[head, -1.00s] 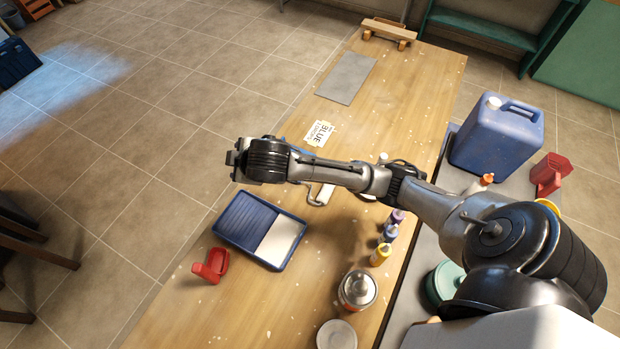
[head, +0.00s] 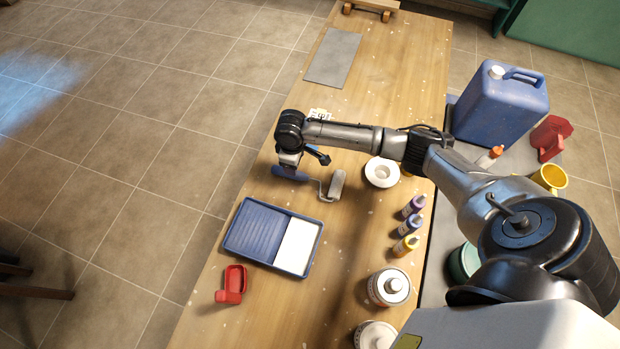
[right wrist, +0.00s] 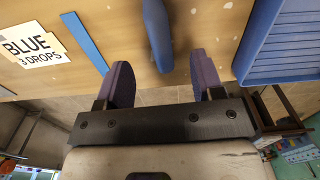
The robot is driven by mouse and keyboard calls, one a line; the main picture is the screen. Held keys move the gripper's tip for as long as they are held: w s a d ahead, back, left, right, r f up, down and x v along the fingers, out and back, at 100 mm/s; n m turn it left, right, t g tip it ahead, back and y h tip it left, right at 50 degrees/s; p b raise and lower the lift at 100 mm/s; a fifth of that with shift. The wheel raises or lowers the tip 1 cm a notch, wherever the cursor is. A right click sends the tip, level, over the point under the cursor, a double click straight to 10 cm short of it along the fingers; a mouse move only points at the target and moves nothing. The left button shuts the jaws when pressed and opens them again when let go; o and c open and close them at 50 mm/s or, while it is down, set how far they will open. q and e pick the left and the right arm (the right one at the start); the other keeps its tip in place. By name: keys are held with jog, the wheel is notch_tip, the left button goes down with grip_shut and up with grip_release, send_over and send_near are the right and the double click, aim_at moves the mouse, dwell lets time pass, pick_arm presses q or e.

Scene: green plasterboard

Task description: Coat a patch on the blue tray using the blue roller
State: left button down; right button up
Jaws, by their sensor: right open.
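The blue roller has a blue handle (head: 290,174) and a grey-white roller sleeve (head: 337,184), and lies on the workbench just beyond the tray. My right gripper (head: 291,160) is over the handle. In the right wrist view my right gripper (right wrist: 160,60) is open, with the blue handle (right wrist: 157,32) in line with the gap between its fingers; I cannot tell whether they touch. The blue tray (head: 250,236) lies nearer on the bench, with a ribbed left part and a white right part (head: 298,245). The tray's edge shows at right in the right wrist view (right wrist: 275,70). My left gripper is out of view.
A red container (head: 232,285) sits near the tray. Small paint bottles (head: 410,225), a metal can (head: 389,288) and a white dish (head: 382,172) stand to the right. A card reading "BLUE 3 DROPS" (right wrist: 32,47) and a blue strip (right wrist: 85,40) lie beside the handle.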

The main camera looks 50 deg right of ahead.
aim_at(305, 179)
jog(key=shift+w+d+f, duration=0.1)
jog(key=shift+d+f, duration=0.05)
jog(key=shift+f, duration=4.25)
grip_shut()
